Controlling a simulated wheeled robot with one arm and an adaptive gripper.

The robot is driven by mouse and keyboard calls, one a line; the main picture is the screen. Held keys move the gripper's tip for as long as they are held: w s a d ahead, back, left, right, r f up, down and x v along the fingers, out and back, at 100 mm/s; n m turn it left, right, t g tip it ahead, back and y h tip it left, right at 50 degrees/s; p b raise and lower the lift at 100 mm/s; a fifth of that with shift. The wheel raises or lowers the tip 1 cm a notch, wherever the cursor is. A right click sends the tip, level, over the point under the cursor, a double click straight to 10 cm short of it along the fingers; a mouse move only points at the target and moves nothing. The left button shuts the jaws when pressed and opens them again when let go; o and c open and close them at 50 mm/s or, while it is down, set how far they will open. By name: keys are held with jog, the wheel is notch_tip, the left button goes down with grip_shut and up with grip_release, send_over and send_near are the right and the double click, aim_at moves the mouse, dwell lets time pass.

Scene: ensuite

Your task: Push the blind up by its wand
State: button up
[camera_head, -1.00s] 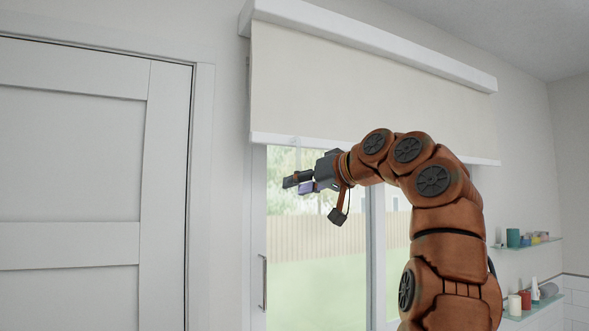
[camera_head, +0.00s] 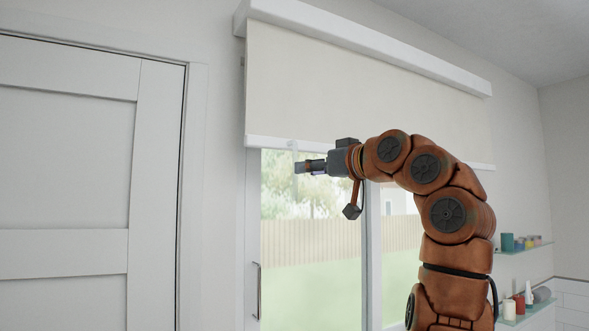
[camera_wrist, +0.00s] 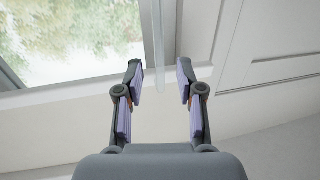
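The pale blind (camera_head: 350,90) covers the upper part of the window, with its white bottom bar (camera_head: 400,159) level with my gripper's top. The thin translucent wand (camera_head: 294,148) hangs from the bar near its left end. My gripper (camera_head: 299,167) is just below the bar, pointing left, its tips at the wand in the head view. In the wrist view, which looks upside down, my gripper (camera_wrist: 160,67) is open. The wand (camera_wrist: 158,40) shows between its two fingertips, touching neither. Its depth relative to the fingers is hard to tell.
A white door (camera_head: 70,190) stands to the left. A window handle (camera_head: 256,290) is below at the window's left frame. Glass shelves (camera_head: 525,248) with small bottles and jars are on the right wall, behind my arm. The space before the window's left pane is free.

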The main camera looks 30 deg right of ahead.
jog(key=w, duration=0.2)
jog(key=w+p, duration=0.2)
jog(key=w, duration=0.1)
jog(key=shift+w+a, duration=0.3)
jog(key=shift+w, duration=0.05)
grip_shut()
dwell(0.4)
